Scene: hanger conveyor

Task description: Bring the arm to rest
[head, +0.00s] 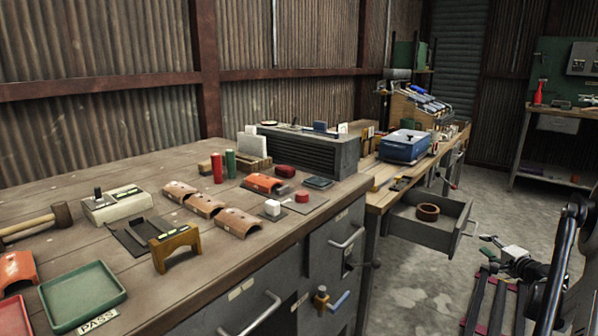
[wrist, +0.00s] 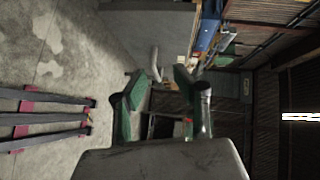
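My gripper (wrist: 158,88) shows in the wrist view with its two green-padded fingers apart. I see nothing held between them. In the head view my gripper (head: 489,243) is at the lower right, over the floor. It is clear of the workbench (head: 130,170) and to the right of the open drawer (head: 440,240). My dark arm links fill the right edge of the head view. The gripper's finger gap is too small to judge in the head view.
The open drawer holds a brown ring (head: 428,212). Dark bars on red feet (head: 482,305) stand on the floor below my gripper. Tile pieces (head: 205,203), a green tray (head: 82,295) and a mallet (head: 62,214) lie on the bench. A blue case (head: 404,146) stands behind.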

